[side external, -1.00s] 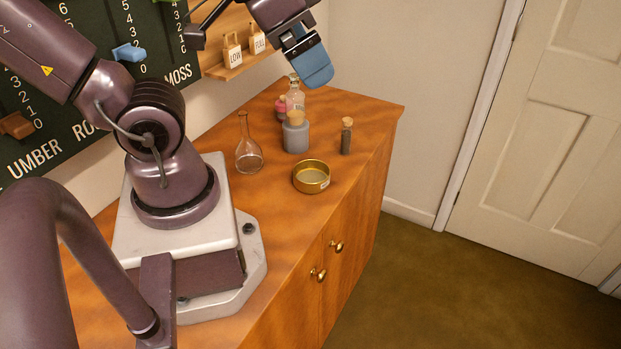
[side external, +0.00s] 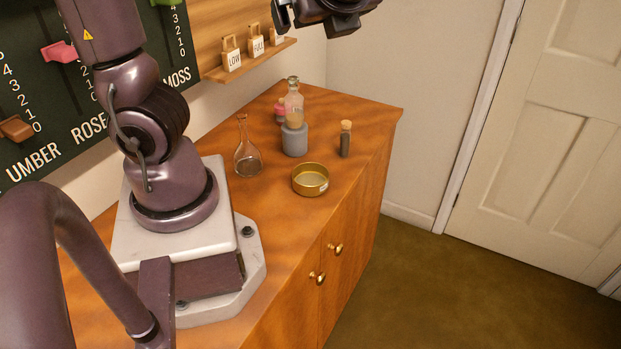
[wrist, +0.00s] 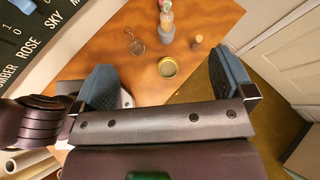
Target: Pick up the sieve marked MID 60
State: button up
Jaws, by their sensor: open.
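A round brass sieve (side external: 310,180) with a pale mesh and a small white label on its rim lies on the wooden cabinet top; the label is too small to read. It also shows in the wrist view (wrist: 167,68), below and ahead of the gap between my fingers. My gripper (wrist: 164,84) is open and empty, its two blue-padded fingers wide apart, high above the cabinet. In the side view only part of my wrist shows at the top edge, and the fingers are out of the picture.
A glass flask (side external: 247,158) stands left of the sieve. A corked vial (side external: 345,140) stands at the right. The cabinet top (side external: 350,185) right of the sieve is bare.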

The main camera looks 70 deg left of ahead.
jog(key=f, duration=1.1)
jog(key=f+m+y, duration=0.1)
jog(key=f, duration=1)
jog(key=w+f+m, duration=0.1)
jog(key=f, duration=1)
jog(key=shift+w+d+t+y, duration=0.1)
jog(key=shift+d+t+y, duration=0.2)
jog(key=shift+y, duration=0.1)
jog(key=shift+a+f, duration=0.1)
jog(key=shift+f, duration=0.3)
send_near(307, 170)
jog(key=shift+x, duration=2.8)
jog(key=shift+c, duration=0.2)
jog(key=c, duration=0.7)
